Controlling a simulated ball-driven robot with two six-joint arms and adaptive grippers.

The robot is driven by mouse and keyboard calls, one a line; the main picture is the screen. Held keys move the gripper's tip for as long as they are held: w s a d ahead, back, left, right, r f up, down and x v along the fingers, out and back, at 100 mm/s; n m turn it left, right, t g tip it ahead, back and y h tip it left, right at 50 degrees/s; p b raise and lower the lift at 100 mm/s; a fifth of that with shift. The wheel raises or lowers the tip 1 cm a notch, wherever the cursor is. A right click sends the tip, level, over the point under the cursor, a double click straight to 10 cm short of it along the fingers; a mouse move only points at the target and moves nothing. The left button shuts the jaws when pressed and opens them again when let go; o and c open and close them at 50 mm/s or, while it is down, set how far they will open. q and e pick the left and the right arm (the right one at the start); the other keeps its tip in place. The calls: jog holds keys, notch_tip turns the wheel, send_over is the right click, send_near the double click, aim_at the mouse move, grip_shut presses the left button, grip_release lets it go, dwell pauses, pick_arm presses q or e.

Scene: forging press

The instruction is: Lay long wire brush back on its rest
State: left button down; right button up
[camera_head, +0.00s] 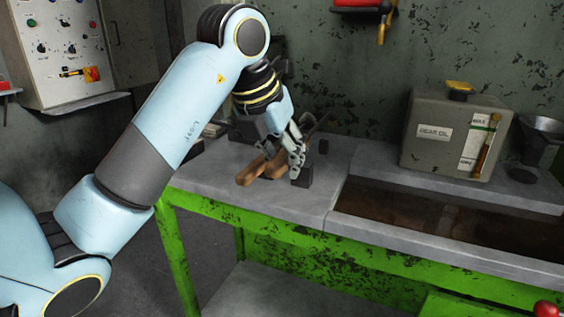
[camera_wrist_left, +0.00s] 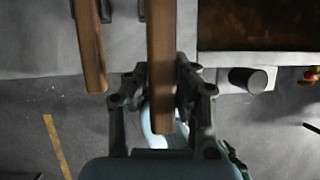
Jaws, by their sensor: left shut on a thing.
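My left gripper (camera_head: 291,150) is over the grey bench top at its left part. It is shut on a brown wooden handle, which I take to be the long wire brush (camera_head: 275,169). In the left wrist view the brush handle (camera_wrist_left: 161,50) runs lengthwise between the fingers of my left gripper (camera_wrist_left: 162,78). A second wooden handle (camera_wrist_left: 91,50) lies to its left, roughly parallel and apart; it also shows in the head view (camera_head: 247,178). Dark upright blocks (camera_head: 302,176), perhaps parts of the rest, stand beside the handles. The bristle end is hidden, and I cannot tell whether the brush touches the rest. My right gripper is not in view.
The bench (camera_head: 313,207) has a green frame. A sunken brown trough (camera_head: 440,215) lies to the right. A grey gear oil tank (camera_head: 455,138) and a dark funnel-shaped vessel (camera_head: 538,140) stand behind it. A control cabinet (camera_head: 75,50) hangs at left.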

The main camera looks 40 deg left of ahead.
pick_arm(q)
jog(key=w+f+b, duration=0.2)
jog(key=w+f, duration=0.1)
jog(key=shift+a, duration=0.35)
jog(key=shift+f+b, duration=0.5)
jog(key=shift+b, duration=0.05)
jog(key=shift+f, duration=0.1)
jog(key=shift+s, duration=0.15)
jog(key=shift+f+b, duration=0.3)
jog(key=shift+f, duration=0.35)
dwell(0.5)
jog(key=c, duration=1)
grip_release()
jog(key=shift+c, duration=0.2)
